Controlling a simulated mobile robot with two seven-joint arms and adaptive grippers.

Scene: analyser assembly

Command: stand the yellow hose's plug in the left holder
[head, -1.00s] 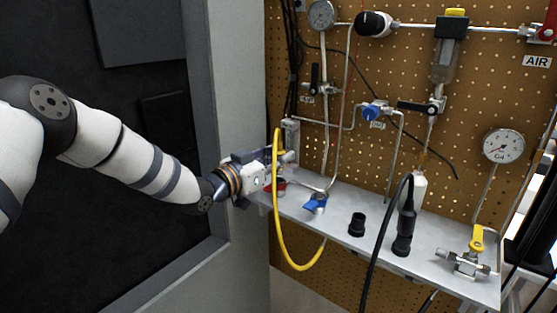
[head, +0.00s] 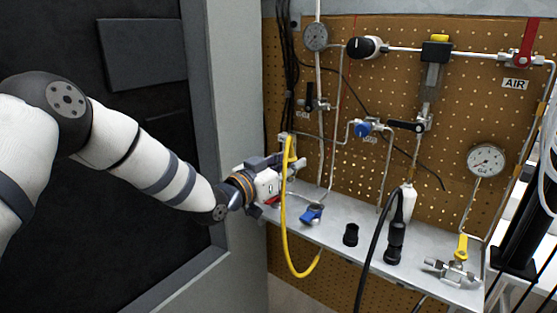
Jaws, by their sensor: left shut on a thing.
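My left gripper (head: 285,172) is over the left end of the grey shelf. It is shut at the upper end of the yellow hose (head: 284,223). The hose's plug is hidden by the fingers or too small to make out. The hose hangs in front of the shelf edge in a long loop, and its lower end rises to the shelf's underside. The left holder (head: 351,235), a short black cup, stands empty on the shelf, right of and below the gripper. My right gripper is not in view.
A black hose's plug (head: 395,236) stands upright in the right holder (head: 392,256). A blue-handled valve (head: 312,214) sits between my gripper and the left holder. A yellow-handled valve (head: 461,249) is at the shelf's right. Pipes and gauges cover the pegboard (head: 345,170) behind.

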